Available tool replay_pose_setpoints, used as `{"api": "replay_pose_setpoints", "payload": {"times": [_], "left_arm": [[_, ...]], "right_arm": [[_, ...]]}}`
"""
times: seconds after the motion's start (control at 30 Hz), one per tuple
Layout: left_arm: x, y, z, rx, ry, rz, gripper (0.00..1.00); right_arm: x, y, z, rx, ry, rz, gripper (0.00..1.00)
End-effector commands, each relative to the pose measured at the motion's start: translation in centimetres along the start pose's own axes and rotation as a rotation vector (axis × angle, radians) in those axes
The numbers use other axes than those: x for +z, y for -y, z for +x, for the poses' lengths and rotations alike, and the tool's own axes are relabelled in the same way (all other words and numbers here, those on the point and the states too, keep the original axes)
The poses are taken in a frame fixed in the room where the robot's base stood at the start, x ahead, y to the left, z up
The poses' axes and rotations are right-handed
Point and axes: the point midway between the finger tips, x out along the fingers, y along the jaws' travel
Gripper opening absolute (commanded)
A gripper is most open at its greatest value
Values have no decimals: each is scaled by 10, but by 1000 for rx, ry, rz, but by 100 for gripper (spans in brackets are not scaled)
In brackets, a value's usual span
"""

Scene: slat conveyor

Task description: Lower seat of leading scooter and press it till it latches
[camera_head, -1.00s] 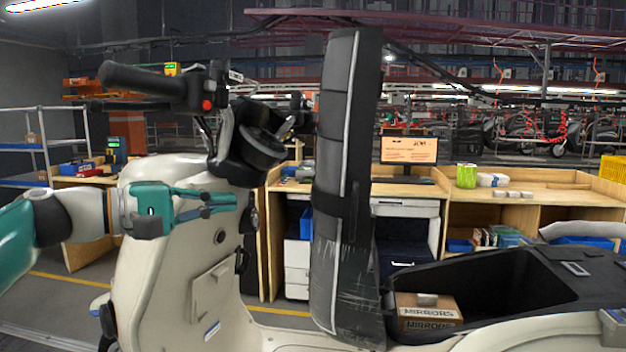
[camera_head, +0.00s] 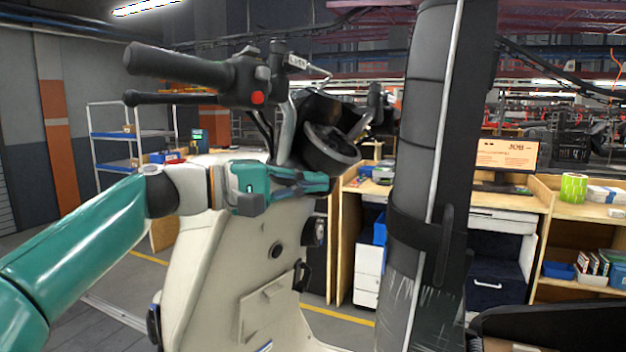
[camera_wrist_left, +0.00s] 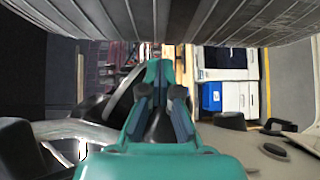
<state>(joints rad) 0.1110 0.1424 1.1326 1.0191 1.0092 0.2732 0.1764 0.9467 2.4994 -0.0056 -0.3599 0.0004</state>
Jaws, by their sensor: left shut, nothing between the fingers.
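The scooter's seat (camera_head: 412,150) is a dark padded slab, standing raised and nearly upright in the head view. Pale scuffs mark its lower part and a strap crosses it. The cream scooter body (camera_head: 215,280) stands to its left. My left gripper (camera_head: 327,182) is shut and empty, in front of the scooter's upper body and below the handlebar (camera_head: 190,72). Its tips point right toward the seat, with a gap between them. In the left wrist view its fingers (camera_wrist_left: 160,92) are together, below a dark ribbed surface that looks like the seat (camera_wrist_left: 240,20). My right gripper is not in view.
The handlebar grip, lever and round dark gauge (camera_head: 330,148) are close above my left gripper. The dark rim of the storage opening (camera_head: 550,320) shows at lower right. Behind stand a wooden workbench (camera_head: 500,205) with a monitor (camera_head: 507,155) and a wheeled rack (camera_head: 115,135).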

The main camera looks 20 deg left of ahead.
Motion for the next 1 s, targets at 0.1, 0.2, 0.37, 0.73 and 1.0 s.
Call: {"api": "replay_pose_setpoints", "payload": {"times": [0.1, 0.2, 0.37, 0.73, 1.0], "left_arm": [[2, -2, 28, -2, 9, -1, 0], [2, -2, 50, -2, 11, -2, 0], [5, -2, 81, -1, 13, 0, 0], [30, 0, 104, 0, 8, 0, 0], [31, 0, 104, 0, 9, 0, 0]], "right_arm": [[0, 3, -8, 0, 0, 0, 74], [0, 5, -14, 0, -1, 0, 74], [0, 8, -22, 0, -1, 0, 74], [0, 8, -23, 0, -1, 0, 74], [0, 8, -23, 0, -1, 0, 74]]}}
